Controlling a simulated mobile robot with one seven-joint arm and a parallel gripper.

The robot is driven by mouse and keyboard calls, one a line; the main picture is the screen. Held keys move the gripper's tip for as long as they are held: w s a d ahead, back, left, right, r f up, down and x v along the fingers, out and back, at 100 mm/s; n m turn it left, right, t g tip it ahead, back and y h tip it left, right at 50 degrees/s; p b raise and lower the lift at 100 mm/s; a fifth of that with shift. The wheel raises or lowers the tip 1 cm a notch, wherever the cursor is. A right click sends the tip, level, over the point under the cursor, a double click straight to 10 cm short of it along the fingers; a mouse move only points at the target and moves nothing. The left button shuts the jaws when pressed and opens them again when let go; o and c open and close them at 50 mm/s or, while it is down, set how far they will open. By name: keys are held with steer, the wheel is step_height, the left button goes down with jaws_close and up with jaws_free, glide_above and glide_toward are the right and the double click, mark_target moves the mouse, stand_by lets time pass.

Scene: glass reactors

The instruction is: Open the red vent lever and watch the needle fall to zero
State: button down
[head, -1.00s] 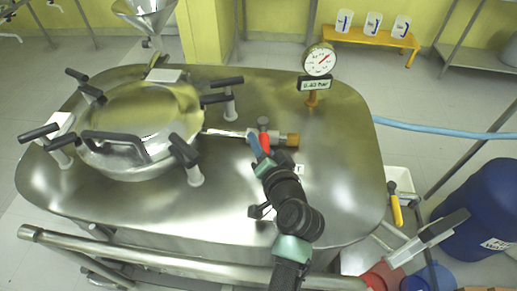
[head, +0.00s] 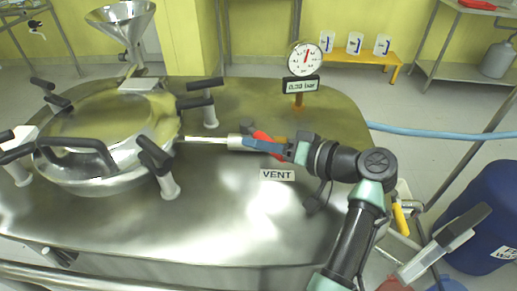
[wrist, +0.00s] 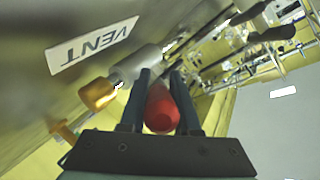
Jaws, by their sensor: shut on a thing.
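The red vent lever (head: 263,135) sits on the metal vent pipe (head: 208,140) on top of the steel reactor (head: 130,220). My gripper (head: 262,146) is shut on it; in the wrist view the red lever (wrist: 162,112) lies between the two dark fingers (wrist: 160,85). The lever's pivot is partly hidden by the fingers. The round gauge (head: 304,58) stands behind, its red needle pointing nearly straight up. The small display (head: 301,85) under it reads about 0.3 bar; its last digit is hard to read.
A VENT label (head: 277,175) lies in front of the valve. The round hatch (head: 95,150) with black clamp handles is at left. A brass fitting (wrist: 97,94) shows beside the fingers. A blue hose (head: 440,131) and blue drum (head: 485,215) are at right.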

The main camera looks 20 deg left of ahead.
stand_by(0.4)
steer(key=c, duration=0.6)
jaws_free()
steer(key=shift+p, duration=0.3)
